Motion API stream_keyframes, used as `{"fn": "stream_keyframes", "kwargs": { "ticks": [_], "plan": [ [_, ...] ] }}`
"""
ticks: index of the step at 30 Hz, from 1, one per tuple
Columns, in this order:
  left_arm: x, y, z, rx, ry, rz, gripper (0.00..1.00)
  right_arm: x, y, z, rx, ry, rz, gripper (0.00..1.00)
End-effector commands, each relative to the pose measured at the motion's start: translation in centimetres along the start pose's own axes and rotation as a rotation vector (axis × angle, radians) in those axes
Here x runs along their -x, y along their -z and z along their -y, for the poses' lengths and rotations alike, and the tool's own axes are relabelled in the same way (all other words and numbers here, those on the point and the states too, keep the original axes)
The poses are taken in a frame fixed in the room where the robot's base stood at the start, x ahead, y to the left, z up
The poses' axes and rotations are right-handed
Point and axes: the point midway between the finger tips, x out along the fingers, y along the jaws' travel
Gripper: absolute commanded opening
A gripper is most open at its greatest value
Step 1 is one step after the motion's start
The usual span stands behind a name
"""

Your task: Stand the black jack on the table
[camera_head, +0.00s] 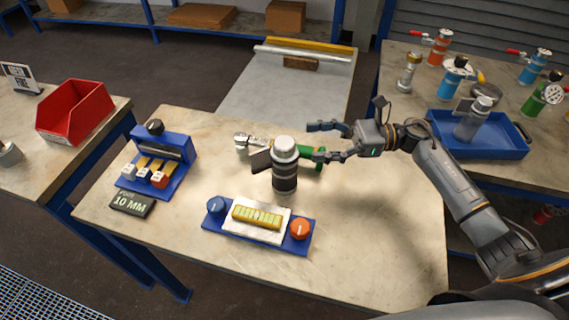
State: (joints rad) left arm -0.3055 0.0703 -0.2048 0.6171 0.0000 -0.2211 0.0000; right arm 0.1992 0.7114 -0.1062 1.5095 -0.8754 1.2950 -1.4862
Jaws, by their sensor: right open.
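The black jack (285,178) is a dark cylinder with grey bands and a pale grey cap. It appears upright on the middle table (380,235), with its base just behind the blue panel. A small dark plate (261,160) shows at its left side. My right gripper (317,141) is open, its two fingers pointing left. The fingertips are just right of and behind the jack's cap, with nothing visible between them. Whether the lower finger touches the jack, I cannot tell. My left gripper is not in view.
A green and silver tool (309,163) lies partly hidden behind the jack. A blue panel (222,223) with knobs and a blue rack (180,170) stand nearby. A blue tray (500,145) holding a grey cylinder (473,120) is on the right table. The middle table's right part is clear.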

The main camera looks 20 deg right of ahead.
Motion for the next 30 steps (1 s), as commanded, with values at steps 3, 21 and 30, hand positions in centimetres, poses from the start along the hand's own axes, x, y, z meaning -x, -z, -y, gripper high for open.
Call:
{"fn": "stream_keyframes", "kwargs": {
  "ticks": [3, 21, 30],
  "plan": [
    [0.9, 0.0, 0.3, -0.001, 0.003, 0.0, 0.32, -1.7, -0.2, 0.0, -0.002, 0.0, 0.002, 0.71],
    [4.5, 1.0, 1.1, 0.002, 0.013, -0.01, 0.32, -7.6, -0.3, -0.2, -0.003, 0.001, 0.002, 0.71],
    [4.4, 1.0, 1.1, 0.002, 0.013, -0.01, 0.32, -7.7, -0.1, -0.2, -0.002, 0.002, 0.001, 0.59]
  ]
}}
